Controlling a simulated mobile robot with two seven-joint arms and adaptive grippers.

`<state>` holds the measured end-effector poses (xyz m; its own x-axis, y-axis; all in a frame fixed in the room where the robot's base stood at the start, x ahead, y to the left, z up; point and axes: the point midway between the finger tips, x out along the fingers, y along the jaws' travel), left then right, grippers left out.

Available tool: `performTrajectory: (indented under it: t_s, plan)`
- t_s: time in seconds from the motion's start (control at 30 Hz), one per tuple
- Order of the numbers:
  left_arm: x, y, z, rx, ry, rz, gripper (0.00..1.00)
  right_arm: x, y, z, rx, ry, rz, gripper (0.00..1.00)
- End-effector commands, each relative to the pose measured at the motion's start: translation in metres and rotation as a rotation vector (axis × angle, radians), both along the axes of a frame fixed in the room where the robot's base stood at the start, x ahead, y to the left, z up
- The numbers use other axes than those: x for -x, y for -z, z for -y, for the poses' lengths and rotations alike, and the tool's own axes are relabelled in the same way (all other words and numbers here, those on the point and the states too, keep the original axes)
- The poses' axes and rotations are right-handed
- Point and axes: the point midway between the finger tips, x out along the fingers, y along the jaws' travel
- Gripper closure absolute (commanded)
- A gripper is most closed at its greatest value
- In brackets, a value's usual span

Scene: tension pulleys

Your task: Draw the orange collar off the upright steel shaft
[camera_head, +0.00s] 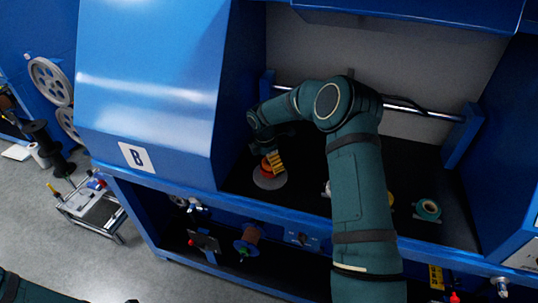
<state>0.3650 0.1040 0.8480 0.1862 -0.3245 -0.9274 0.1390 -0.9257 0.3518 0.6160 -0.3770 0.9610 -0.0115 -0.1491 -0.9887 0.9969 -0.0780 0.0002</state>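The orange collar (266,169) shows as a small red-orange piece low over a round grey base (269,182) on the dark shelf of the blue machine. The upright steel shaft cannot be made out; my gripper and the collar cover that spot. My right arm reaches in from the lower right and bends down to the left. Its gripper (274,162) is at the collar, with a ribbed yellow finger against or just in front of it. Whether the fingers are closed on the collar is hidden. Only a dark part of my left arm shows at the bottom left corner; its gripper is out of view.
A green spool (428,209) stands on the shelf at right, and a yellow piece (390,198) is partly behind my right arm. A horizontal steel bar (440,114) crosses the back. The blue housing (150,90) closes in the left side. A cart (95,210) stands on the floor.

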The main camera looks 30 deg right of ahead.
Motion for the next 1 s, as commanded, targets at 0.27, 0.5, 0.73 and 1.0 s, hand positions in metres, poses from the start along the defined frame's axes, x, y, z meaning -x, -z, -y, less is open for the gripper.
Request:
performTrajectory:
  t_s: [0.27,0.5,0.73,1.0]
  plan:
    - [0.0,0.0001,0.0,0.0,0.0,0.0,1.0,0.0,0.0032,0.0006,0.0,0.001,0.0,0.04]
    - [0.0,0.0001,0.0,0.0,0.0,0.0,1.0,0.0001,0.003,0.0007,0.0,0.001,0.0,0.63]
    - [0.0,-0.0001,0.0001,0.0,0.0,0.0,1.0,-0.0001,0.0023,0.0006,0.0,0.001,0.0,0.77]
    - [0.0,-0.0033,0.0,0.0,0.0,0.0,1.0,-0.0005,-0.0028,0.0006,0.0,0.001,0.002,0.77]
